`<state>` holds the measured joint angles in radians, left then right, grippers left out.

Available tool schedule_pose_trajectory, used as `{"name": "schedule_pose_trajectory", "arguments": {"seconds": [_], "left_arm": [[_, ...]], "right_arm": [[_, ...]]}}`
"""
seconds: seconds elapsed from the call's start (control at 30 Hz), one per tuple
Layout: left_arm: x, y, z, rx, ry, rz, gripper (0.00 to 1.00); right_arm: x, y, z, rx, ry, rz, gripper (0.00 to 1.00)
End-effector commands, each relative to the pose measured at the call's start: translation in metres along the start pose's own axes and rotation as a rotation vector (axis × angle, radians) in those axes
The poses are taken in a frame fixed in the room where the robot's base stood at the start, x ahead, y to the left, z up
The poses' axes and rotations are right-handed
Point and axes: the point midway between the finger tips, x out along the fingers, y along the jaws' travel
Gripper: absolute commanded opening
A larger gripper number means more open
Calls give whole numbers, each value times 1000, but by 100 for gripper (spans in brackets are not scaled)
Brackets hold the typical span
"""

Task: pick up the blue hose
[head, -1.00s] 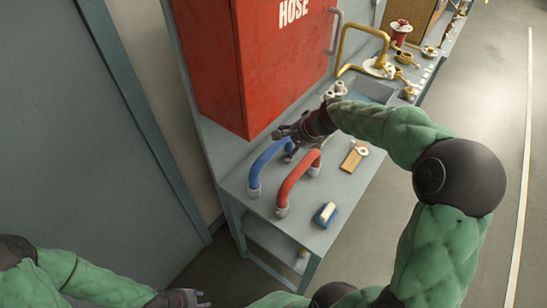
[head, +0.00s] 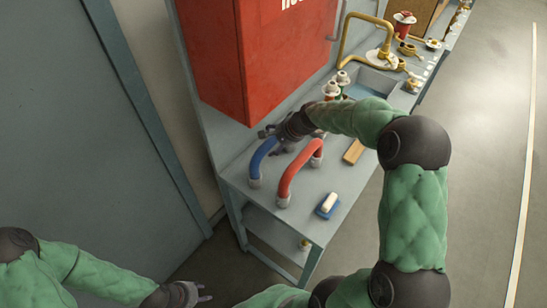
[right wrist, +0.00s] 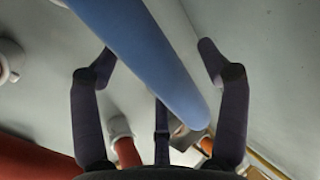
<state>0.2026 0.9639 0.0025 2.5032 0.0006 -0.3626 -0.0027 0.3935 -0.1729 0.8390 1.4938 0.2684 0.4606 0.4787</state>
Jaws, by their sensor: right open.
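The blue hose (head: 259,160) is an arched tube standing on the grey bench, with grey end fittings. My right gripper (head: 268,133) is at the upper part of its arch, and the arm partly hides that far end. The jaws are open. My left gripper (head: 202,291) is low at the left, away from the bench, with its fingers apart and empty.
A red hose (head: 290,178) arches close beside the blue one. A red cabinet (head: 240,60) stands behind. A blue-and-white block (head: 327,206) and a wooden block (head: 353,151) lie on the bench (head: 297,225). A sink (head: 372,85) and brass tap (head: 343,40) are farther back.

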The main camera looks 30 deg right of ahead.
Motion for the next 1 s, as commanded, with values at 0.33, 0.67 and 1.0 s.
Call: {"name": "schedule_pose_trajectory", "arguments": {"seconds": [0.33, 0.67, 1.0], "left_arm": [[0, 0, 0, 0, 0, 0, 40], [0, 0, 0, 0, 0, 0, 40], [-7, 3, 0, 0, 0, 0, 40]], "right_arm": [[0, 0, 0, 0, 0, 0, 30], [-1, -1, -1, 0, 3, -3, 0], [-8, -7, -3, -1, 3, -3, 0]]}}
